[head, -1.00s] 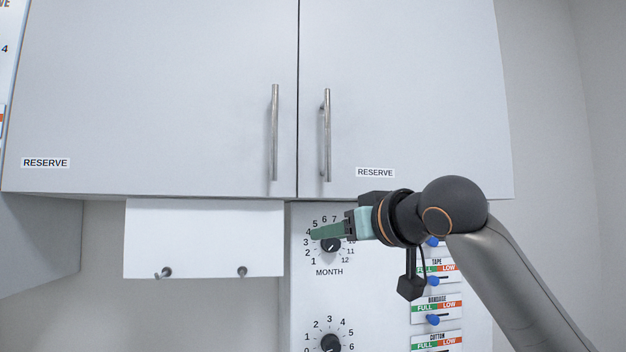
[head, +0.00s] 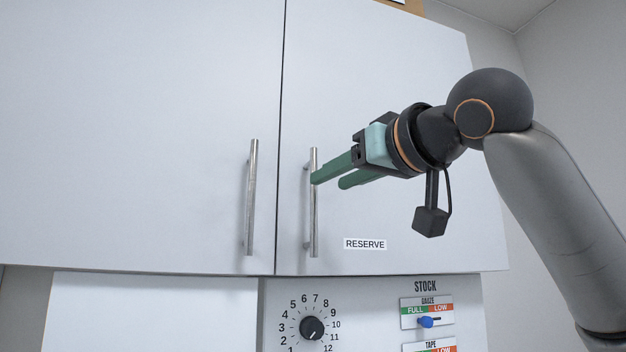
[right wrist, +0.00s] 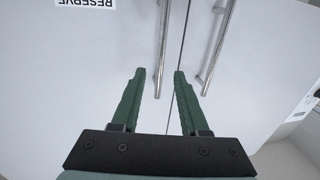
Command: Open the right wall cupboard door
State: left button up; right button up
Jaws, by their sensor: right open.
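The right wall cupboard door (head: 400,90) is pale grey and shut. Its upright metal bar handle (head: 314,225) is near the centre seam. In the head view one fingertip overlaps the bar. In the right wrist view the same handle (right wrist: 163,40) shows between the two fingers of the gripper (right wrist: 159,72). I cannot tell how deep the bar sits between them; neither finger clearly grips it. My left gripper is not in view.
The left door (head: 120,120) is shut, its own bar handle (head: 251,200) close across the seam. A RESERVE label (head: 365,244) is on the right door.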

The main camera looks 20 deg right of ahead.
jog(key=p, duration=0.2)
send_over(314, 240)
jog(key=shift+w, duration=0.35)
jog(key=shift+d, duration=0.1)
grip_shut()
dwell(1.1)
